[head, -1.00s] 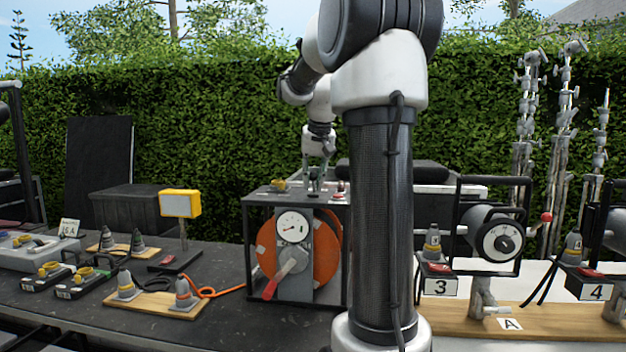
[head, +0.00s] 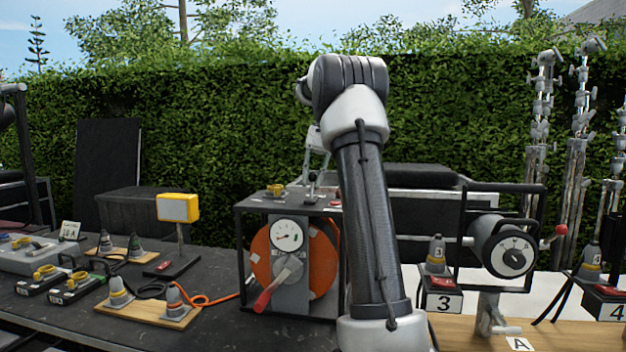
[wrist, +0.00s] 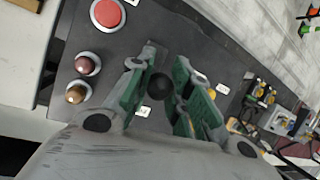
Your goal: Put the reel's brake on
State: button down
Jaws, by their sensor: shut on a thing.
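The orange cable reel (head: 322,262) stands in a black frame on the dark bench, with a round gauge (head: 286,235) and a red-handled crank (head: 268,295) on its front. A short lever with a black ball knob rises from the frame's top panel (wrist: 150,50); its knob (wrist: 160,86) shows in the wrist view. My gripper (wrist: 158,97) has its green-padded fingers on either side of the knob and is shut on it. In the head view my gripper is small and partly hidden behind my arm. The lever's lower part is mostly hidden in the wrist view.
The top panel also carries a red button (wrist: 107,14), a dark red lamp (wrist: 84,65) and an amber lamp (wrist: 76,93). Plugs on wooden boards (head: 150,308) and a yellow lamp (head: 178,207) stand left.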

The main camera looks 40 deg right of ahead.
jog(key=shift+w+d, duration=0.1)
jog(key=shift+d, duration=0.05)
dwell(0.4)
jog(key=c, duration=1.3)
grip_release()
jog(key=shift+o, duration=0.2)
